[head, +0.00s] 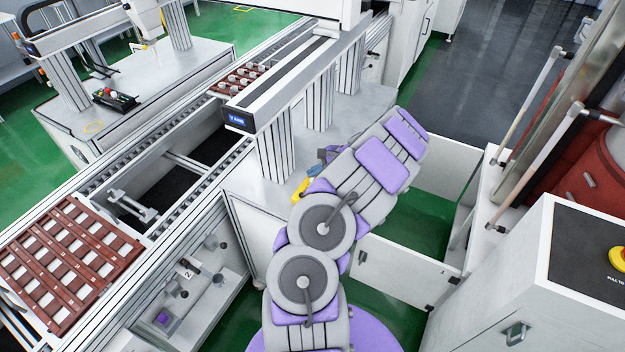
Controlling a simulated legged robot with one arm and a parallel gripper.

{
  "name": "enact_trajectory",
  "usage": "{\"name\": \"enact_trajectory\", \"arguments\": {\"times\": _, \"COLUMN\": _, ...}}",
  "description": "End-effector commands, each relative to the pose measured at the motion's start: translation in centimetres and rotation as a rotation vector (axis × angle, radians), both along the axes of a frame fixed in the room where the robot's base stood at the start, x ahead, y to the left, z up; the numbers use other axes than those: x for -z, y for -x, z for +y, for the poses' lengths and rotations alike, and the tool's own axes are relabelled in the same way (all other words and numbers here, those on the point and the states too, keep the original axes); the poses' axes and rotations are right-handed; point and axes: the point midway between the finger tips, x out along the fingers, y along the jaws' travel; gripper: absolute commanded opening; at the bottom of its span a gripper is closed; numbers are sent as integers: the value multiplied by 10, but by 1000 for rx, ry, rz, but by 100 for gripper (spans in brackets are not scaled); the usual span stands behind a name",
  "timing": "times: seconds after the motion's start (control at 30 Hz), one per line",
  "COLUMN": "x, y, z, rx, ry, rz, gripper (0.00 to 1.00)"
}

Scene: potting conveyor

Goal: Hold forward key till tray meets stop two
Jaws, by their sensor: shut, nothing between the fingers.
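A red-brown tray (72,208) with pale square cells sits on the near left end of the conveyor (205,180). A second brown tray (214,90) with pale round items sits farther along, beside the gantry. A metal fitting (133,207), possibly a stop, lies in the conveyor's dark gap, apart from the near tray. A plate marked 2 (187,272) is on the conveyor's near side. Below it is a small box with a purple square face (163,319); I cannot tell whether it is the forward key.
A white cabinet (570,260) with a yellow button (619,258) stands at right.

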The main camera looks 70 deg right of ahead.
Motion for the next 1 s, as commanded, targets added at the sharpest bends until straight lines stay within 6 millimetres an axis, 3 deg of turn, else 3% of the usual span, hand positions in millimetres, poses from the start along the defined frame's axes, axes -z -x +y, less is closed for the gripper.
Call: {"name": "enact_trajectory", "arguments": {"times": 1.0, "x": 11, "y": 0, "z": 1, "rx": 0, "ry": 0, "rz": 0, "gripper": 0}}
